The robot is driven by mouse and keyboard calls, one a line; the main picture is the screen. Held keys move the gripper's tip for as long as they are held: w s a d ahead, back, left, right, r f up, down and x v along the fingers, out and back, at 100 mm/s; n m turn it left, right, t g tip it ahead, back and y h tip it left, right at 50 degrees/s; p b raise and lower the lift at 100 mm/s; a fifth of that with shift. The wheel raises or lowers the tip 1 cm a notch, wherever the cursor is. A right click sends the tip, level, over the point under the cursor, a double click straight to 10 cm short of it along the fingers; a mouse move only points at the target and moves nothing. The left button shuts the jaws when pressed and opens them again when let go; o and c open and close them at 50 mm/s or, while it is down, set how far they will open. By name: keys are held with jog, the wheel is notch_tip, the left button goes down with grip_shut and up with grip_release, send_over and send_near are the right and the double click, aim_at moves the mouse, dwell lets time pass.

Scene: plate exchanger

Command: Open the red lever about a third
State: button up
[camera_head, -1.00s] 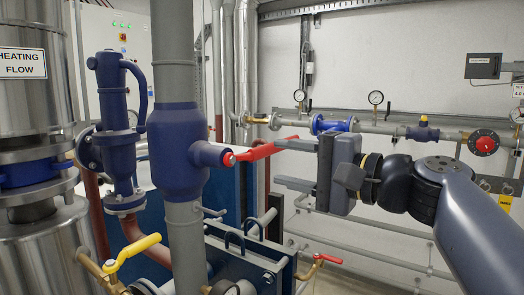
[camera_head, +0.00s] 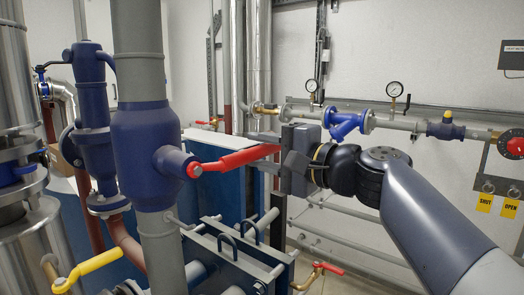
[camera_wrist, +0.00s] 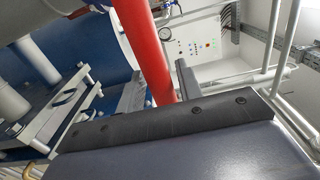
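The red lever (camera_head: 238,160) sticks out to the right from the blue valve body (camera_head: 146,150) on a thick grey vertical pipe. It rises slightly towards its free end. My gripper (camera_head: 262,151) is at that free end, reaching in from the right. In the wrist view the red lever (camera_wrist: 147,48) runs down between the two grey fingers of my gripper (camera_wrist: 160,82). The fingers stand apart on either side of it, with narrow gaps visible. The lever's tip is partly hidden by the gripper's dark front edge.
A yellow lever (camera_head: 92,266) is at lower left, and a smaller red-handled valve (camera_head: 318,277) is at lower right. The plate exchanger frame (camera_head: 235,255) stands below the lever. Pressure gauges (camera_head: 394,89) and a pipe run along the back wall.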

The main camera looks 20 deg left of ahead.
aim_at(261, 145)
grip_shut()
jog(key=shift+r, duration=0.1)
dwell(0.3)
jog(key=shift+s+r+n+b, duration=0.15)
jog(key=shift+r+n+b, duration=0.15)
jog(key=shift+r+n, duration=0.5)
jog(key=shift+s+r+n+b, duration=0.1)
jog(key=shift+r+n+b, duration=0.2)
jog(key=shift+r+n, duration=0.5)
jog(key=shift+s+a+r+n, duration=0.1)
jog(key=shift+s+r+n, duration=0.1)
jog(key=shift+r+n, duration=0.35)
jog(key=shift+s+a+r+n, duration=0.1)
jog(key=shift+s+r+n, duration=0.15)
jog(key=shift+r, duration=0.35)
jog(key=shift+s+a+r+n, duration=0.1)
jog(key=shift+s+r+n, duration=0.05)
jog(key=shift+r+n, duration=0.4)
jog(key=shift+r, duration=0.1)
jog(key=shift+o, duration=1.5)
grip_release()
jog(key=shift+b, duration=0.3)
jog(key=b+v, duration=0.2)
jog(key=v, duration=0.8)
jog(key=shift+s+d, duration=0.15)
jog(key=shift+d, duration=0.2)
